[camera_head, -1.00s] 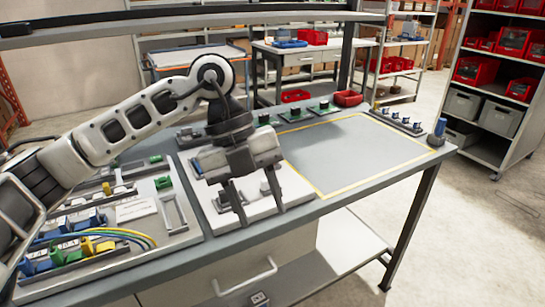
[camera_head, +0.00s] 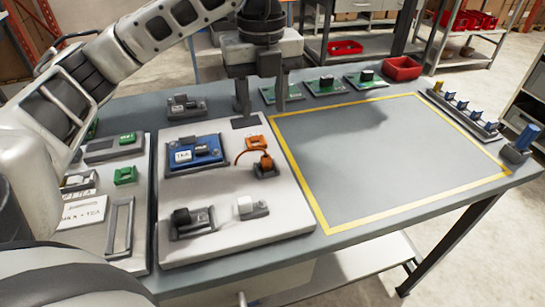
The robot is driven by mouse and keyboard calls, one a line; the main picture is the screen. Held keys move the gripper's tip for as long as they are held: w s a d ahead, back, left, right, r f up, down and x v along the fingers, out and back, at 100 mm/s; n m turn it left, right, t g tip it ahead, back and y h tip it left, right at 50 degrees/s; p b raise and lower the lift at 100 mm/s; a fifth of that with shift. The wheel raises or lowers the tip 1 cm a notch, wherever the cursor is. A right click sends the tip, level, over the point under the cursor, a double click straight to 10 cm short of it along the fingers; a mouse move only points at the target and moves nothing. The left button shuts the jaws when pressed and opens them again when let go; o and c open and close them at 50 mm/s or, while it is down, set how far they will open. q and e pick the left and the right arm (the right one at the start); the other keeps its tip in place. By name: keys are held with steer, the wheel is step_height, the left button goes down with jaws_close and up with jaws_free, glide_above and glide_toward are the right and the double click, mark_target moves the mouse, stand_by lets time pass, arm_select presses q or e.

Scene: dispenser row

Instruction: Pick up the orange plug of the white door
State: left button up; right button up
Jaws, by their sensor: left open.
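The white door (camera_head: 285,205) is a flat pale panel lying on the grey bench. The orange plug (camera_head: 265,161) sits in a dark holder at the door's right side, with an orange cable curving to its left. An orange block (camera_head: 255,143) lies just behind it. A blue board (camera_head: 196,156) is to their left. A black connector (camera_head: 182,217) and a white connector (camera_head: 246,205) sit in holders nearer the front. My left gripper (camera_head: 260,108) points down with open, empty jaws, above the door's far edge and behind the orange parts in the picture. My right gripper is out of view.
A yellow-outlined area (camera_head: 400,160) on the right of the bench is empty. Several green boards (camera_head: 326,86) and a red bin (camera_head: 403,68) line the back. A connector rail (camera_head: 464,115) and a blue-topped part (camera_head: 522,142) stand at the right. Another panel (camera_head: 130,210) is on the left.

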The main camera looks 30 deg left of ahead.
arm_select(q)
glide_above(266, 156)
step_height(266, 156, down, 6)
steer(key=shift+a+f, duration=0.15)
steer(key=shift+f, duration=0.1)
step_height(266, 156, down, 5)
steer(key=shift+f+p, duration=0.15)
steer(key=shift+p, duration=0.55)
steer(key=shift+f, duration=0.3)
jaws_close()
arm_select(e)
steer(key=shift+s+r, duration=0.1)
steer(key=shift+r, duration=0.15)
